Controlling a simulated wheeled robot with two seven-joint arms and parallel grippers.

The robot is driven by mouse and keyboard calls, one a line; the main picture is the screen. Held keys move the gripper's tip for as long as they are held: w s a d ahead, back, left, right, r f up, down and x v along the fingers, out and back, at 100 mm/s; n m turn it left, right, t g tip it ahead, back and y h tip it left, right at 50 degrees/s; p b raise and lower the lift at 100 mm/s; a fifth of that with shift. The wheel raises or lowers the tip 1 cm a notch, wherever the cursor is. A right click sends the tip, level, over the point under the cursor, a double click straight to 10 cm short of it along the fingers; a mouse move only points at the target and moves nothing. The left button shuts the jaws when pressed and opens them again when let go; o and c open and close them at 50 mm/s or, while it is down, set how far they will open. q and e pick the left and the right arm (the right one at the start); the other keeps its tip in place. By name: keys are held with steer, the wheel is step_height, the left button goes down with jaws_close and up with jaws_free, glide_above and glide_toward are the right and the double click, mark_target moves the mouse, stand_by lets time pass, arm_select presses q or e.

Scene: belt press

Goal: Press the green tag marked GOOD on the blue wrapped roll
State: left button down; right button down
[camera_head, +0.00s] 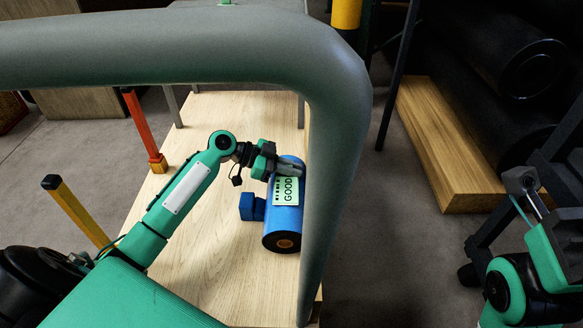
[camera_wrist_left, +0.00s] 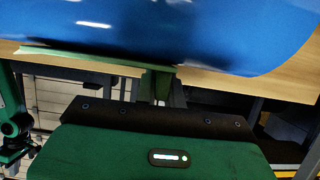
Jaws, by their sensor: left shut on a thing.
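The blue wrapped roll (camera_head: 283,222) lies on the light wooden table, its brown core facing the front. The pale green tag (camera_head: 287,191), marked GOOD, shows at the roll's upper side. My left gripper (camera_head: 285,168) is at the tag's far edge, shut on the tag. In the left wrist view the roll (camera_wrist_left: 170,25) fills the top, and the tag (camera_wrist_left: 80,59) shows as a thin green edge close against it. I cannot tell whether the whole tag touches the roll. My right arm is at the right edge; its gripper's jaws cannot be made out.
A thick grey pipe frame (camera_head: 335,160) arches over the table (camera_head: 210,270) and runs down just right of the roll. A blue block (camera_head: 252,206) sits left of the roll. Red and yellow posts stand at the left.

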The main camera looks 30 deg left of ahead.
arm_select(q)
steer(key=shift+f, duration=0.4)
stand_by(1.0)
steer(key=shift+s, duration=0.1)
stand_by(0.3)
steer(key=c, duration=1.4)
jaws_free()
steer(key=shift+r, duration=0.15)
